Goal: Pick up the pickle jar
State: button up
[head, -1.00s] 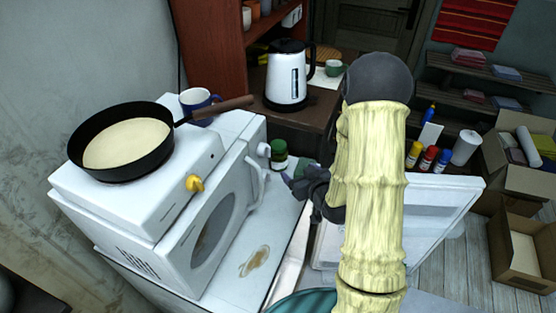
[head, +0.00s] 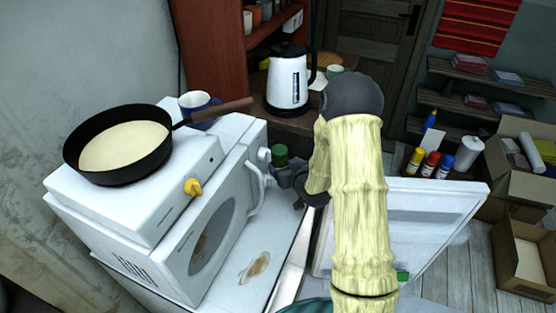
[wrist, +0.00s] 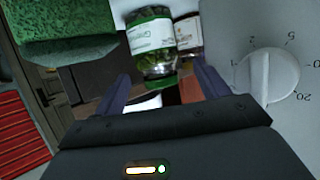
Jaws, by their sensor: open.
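The pickle jar is a glass jar with a green lid (head: 280,152), past the white microwave's front; my gripper hides its lower part in the head view. In the wrist view the pickle jar (wrist: 152,45) shows a white and green label and green contents, ahead of the fingers. My gripper (head: 284,178) is open and empty, on the near side of the jar. I cannot tell the exact gap to the jar.
A second, darker jar (wrist: 188,35) stands close beside the pickle jar. The microwave's dial (wrist: 268,78) is near the right finger. A frying pan (head: 125,145) sits on the left appliance. A kettle (head: 288,80) stands behind. An open white door (head: 430,205) is at right.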

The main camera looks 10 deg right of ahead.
aim_at(283, 161)
jog(key=shift+d, duration=0.4)
jog(key=shift+p+x, duration=0.45)
jog(key=shift+x, duration=2.35)
jog(key=shift+a, duration=0.15)
jog(key=c, duration=1.2)
jog(key=shift+o, duration=0.2)
jog(key=shift+r, duration=0.1)
notch_tip(283, 161, up, 28)
